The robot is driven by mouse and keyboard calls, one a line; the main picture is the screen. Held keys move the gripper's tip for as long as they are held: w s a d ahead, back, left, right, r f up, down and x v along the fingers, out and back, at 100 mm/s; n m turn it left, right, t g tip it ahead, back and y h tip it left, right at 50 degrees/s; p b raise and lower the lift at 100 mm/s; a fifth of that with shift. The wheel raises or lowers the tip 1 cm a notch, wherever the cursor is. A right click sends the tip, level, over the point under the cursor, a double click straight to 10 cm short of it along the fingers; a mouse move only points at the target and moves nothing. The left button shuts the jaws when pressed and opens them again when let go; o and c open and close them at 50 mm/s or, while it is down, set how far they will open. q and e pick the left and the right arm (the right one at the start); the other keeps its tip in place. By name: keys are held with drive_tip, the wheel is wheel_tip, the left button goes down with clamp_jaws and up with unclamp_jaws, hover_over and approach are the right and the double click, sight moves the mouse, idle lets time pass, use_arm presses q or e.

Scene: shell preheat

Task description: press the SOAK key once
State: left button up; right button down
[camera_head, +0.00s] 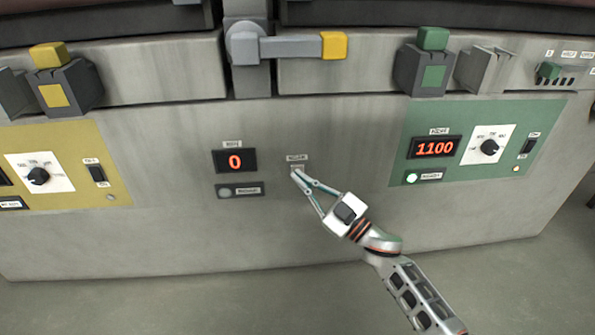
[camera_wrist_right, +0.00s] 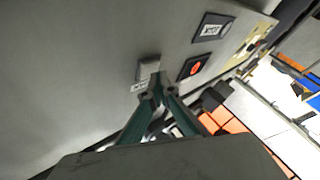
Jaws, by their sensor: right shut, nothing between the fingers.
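A small key (camera_head: 297,167) sits on the grey front panel under a small label too small to read; I take it for the SOAK key. My right gripper (camera_head: 296,173) is shut and empty, its tips at the lower edge of this key and partly covering it. In the right wrist view the pale key (camera_wrist_right: 148,70) stands out from the panel just beyond the shut fingertips (camera_wrist_right: 157,92). I cannot tell whether the tips touch it or whether it is pushed in. My left gripper is out of view.
Left of the key are a red display (camera_head: 235,161) reading 0 and a dark indicator plate (camera_head: 240,191). A yellow control panel (camera_head: 118,160) is at left. A green one (camera_head: 465,185), with a display (camera_head: 436,148) reading 1100, is at right. A yellow-tipped lever (camera_head: 333,45) is above.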

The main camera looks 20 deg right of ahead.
drive_tip(key=shift+w+d, duration=0.15)
drive_tip(key=shift+w, duration=0.25)
idle(0.6)
idle(0.3)
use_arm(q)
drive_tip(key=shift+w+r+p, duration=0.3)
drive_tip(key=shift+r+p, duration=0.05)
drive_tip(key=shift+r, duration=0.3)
use_arm(e)
drive_tip(key=shift+s+a, duration=0.25)
drive_tip(key=shift+s, duration=0.55)
